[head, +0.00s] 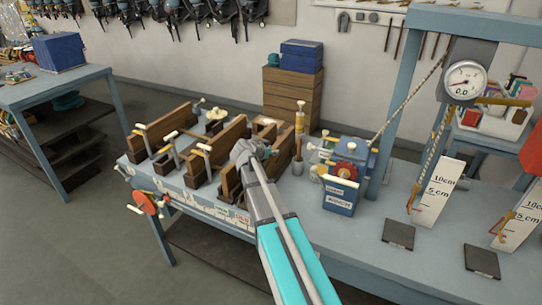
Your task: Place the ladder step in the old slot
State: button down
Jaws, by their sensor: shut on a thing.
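My gripper (262,148) is at the right end of a row of brown wooden boards (222,142) on the bench. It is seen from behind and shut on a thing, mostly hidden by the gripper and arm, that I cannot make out. I cannot tell the ladder step apart from the other parts. Small dark wooden blocks (166,164) stand between the boards with gaps beside them. Several pegs with pale cross handles (204,152) stand among the boards. I cannot tell which gap is the old slot.
The blue-grey bench (300,225) carries a blue box with a red knob (341,194) close right of my gripper. A post with a pale top (299,130) stands just behind. A dial gauge (463,82) hangs from a frame at right.

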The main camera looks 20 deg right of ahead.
jog(key=shift+f, duration=0.25)
jog(key=c, duration=0.8)
grip_release()
jog(key=shift+f, duration=0.1)
jog(key=o, duration=0.5)
jog(key=shift+s+a+r, duration=0.25)
jog(key=shift+a+r, duration=0.1)
jog(key=shift+r, duration=0.05)
jog(key=p+v, duration=0.5)
jog(key=v, duration=0.4)
jog(key=shift+s+a+r, duration=0.2)
jog(key=shift+s+r, duration=0.05)
jog(key=shift+s+a+r, duration=0.2)
jog(key=shift+s+a, duration=0.1)
jog(key=shift+a, duration=0.3)
